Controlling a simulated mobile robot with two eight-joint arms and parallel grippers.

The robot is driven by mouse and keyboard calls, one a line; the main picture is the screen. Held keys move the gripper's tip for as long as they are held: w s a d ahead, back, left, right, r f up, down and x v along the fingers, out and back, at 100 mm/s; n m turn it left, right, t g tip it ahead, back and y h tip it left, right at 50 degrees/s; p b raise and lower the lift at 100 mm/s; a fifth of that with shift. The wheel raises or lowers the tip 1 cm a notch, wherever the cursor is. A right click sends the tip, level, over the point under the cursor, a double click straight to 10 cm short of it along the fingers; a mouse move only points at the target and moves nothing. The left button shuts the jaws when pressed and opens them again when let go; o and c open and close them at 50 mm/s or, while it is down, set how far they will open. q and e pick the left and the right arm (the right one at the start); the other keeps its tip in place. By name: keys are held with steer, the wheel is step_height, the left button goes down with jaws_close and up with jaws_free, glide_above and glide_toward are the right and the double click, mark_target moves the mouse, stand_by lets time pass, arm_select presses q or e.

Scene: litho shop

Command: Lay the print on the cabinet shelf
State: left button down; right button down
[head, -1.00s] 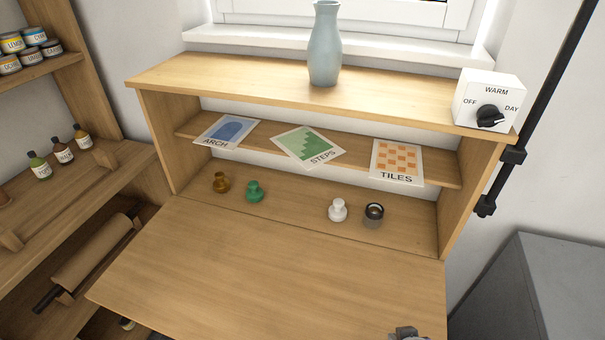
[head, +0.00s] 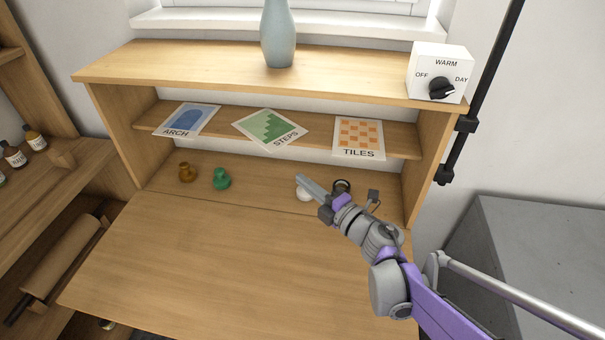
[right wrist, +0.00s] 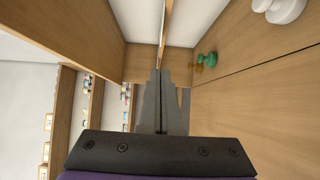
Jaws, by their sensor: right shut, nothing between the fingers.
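Three prints lie on the narrow middle shelf (head: 222,131) of the wooden cabinet: ARCH (head: 187,119) at left, STEPS (head: 270,129) tilted in the middle and TILES (head: 359,137) at right. Each reaches out over the shelf's front edge. My right gripper (head: 303,181) is shut and empty. It points left in front of the cabinet, below the shelf, and partly covers the white knob-like piece (head: 303,195). In the right wrist view its fingers (right wrist: 161,78) are together, with the shelf (right wrist: 166,25) seen edge-on beyond. My left gripper is not in view.
Amber (head: 186,172) and green (head: 221,179) pieces and a dark-rimmed ring (head: 342,186) stand on the cabinet floor. A blue vase (head: 278,35) and a dial box (head: 440,74) stand on top. The fold-down leaf (head: 220,265) is clear.

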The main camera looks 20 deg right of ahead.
steer(key=x, duration=0.3)
steer(key=d+x, duration=0.1)
steer(key=x, duration=0.3)
steer(key=d+x, duration=0.1)
steer(key=x, duration=0.2)
steer(key=shift+w+p, duration=0.4)
steer(key=shift+w, duration=0.1)
steer(key=shift+w+d, duration=0.2)
steer(key=shift+w, duration=0.2)
steer(key=shift+w+d, duration=0.5)
steer(key=shift+w, duration=0.4)
steer(key=shift+a, duration=0.1)
